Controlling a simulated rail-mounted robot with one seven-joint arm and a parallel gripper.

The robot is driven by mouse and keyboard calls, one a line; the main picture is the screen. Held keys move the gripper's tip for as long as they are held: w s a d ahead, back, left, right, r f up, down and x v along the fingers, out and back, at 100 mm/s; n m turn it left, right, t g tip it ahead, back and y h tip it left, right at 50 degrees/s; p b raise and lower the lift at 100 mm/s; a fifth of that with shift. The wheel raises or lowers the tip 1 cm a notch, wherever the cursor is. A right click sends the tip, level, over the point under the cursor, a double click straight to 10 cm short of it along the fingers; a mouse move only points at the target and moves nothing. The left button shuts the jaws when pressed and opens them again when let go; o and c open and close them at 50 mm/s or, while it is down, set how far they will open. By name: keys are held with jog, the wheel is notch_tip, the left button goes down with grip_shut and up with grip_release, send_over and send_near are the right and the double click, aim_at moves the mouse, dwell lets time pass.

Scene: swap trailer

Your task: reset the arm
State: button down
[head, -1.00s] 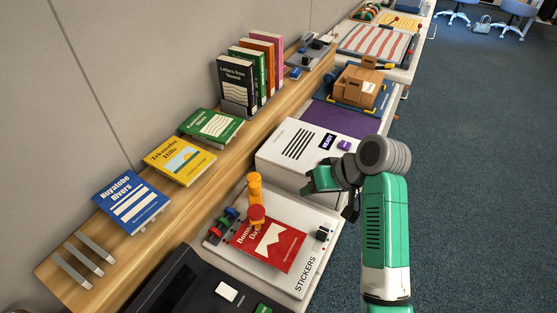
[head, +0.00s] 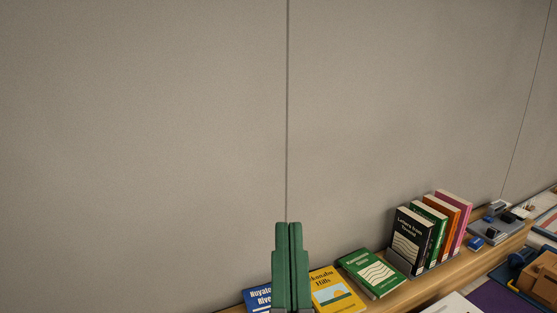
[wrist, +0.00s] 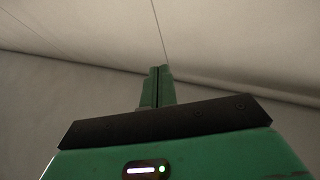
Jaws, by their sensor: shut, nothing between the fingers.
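My gripper (head: 288,226) is green, with its two fingers pointing up and pressed together, nothing between them. In the head view it stands at the bottom middle, in front of the grey wall and partly covering the blue and yellow books. In the wrist view the gripper's fingertips (wrist: 159,69) are also together, with only wall and ceiling behind them. The rest of my arm is below the head view's edge.
A wooden shelf (head: 424,286) holds a blue book (head: 258,297), a yellow book (head: 337,291), a green book (head: 371,272) and several upright books headed by a black one (head: 409,240). A cardboard box (head: 540,279) sits at far right. The wall (head: 150,130) above is bare.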

jog(key=shift+t, duration=0.7)
jog(key=s+r, duration=0.1)
jog(key=s+a+r, duration=0.1)
jog(key=s, duration=0.1)
jog(key=shift+s+a+r, duration=0.2)
jog(key=shift+s, duration=0.1)
